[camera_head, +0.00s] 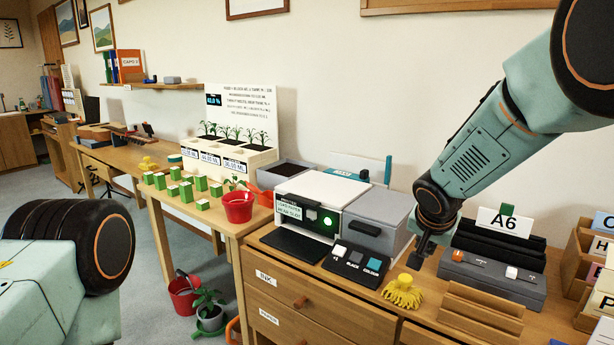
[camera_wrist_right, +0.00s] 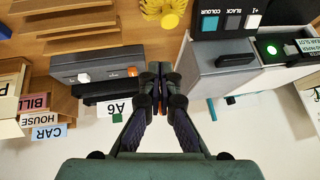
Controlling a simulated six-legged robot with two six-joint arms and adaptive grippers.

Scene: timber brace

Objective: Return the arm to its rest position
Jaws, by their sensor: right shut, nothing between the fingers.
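My right arm comes in from the upper right in the head view and reaches down over the desk. Its right gripper (camera_head: 422,250) hangs beside the grey copier and left of the dark A6 paper holder (camera_head: 497,250). In the right wrist view the fingers of the right gripper (camera_wrist_right: 159,72) are together with nothing between them. Part of my left arm shows at the lower left of the head view. Its gripper is out of the picture.
Close by are the copier (camera_head: 380,218), a black button panel (camera_head: 356,262), a yellow flower-like object (camera_head: 402,293), a wooden rack (camera_head: 480,312) and labelled sorting slots (camera_head: 598,250). A red pot (camera_head: 238,207) stands left. Open space lies above the desk, before the wall.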

